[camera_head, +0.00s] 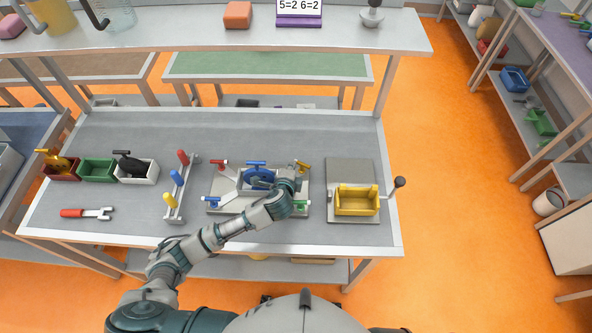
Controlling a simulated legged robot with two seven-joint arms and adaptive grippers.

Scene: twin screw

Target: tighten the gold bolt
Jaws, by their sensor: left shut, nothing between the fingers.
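The gold bolt (303,166) stands at the far right corner of a grey fixture plate (225,208) on the workbench. My left arm reaches in from the lower left over the plate's right side. My left gripper (297,181) is shut and empty, right by the gold bolt on its near side. I cannot tell whether the fingers touch the bolt. A red bolt (218,163), a blue bolt (211,201) and a green bolt (302,204) are at the plate's other corners. The green one is partly hidden by my arm. My right gripper is out of view.
A blue round part (258,177) sits mid-plate. A yellow bin (356,203) on a grey base with a dark-knobbed lever (398,184) is to the right. A rack of coloured handles (174,190), small bins (97,169) and a red wrench (84,213) are left.

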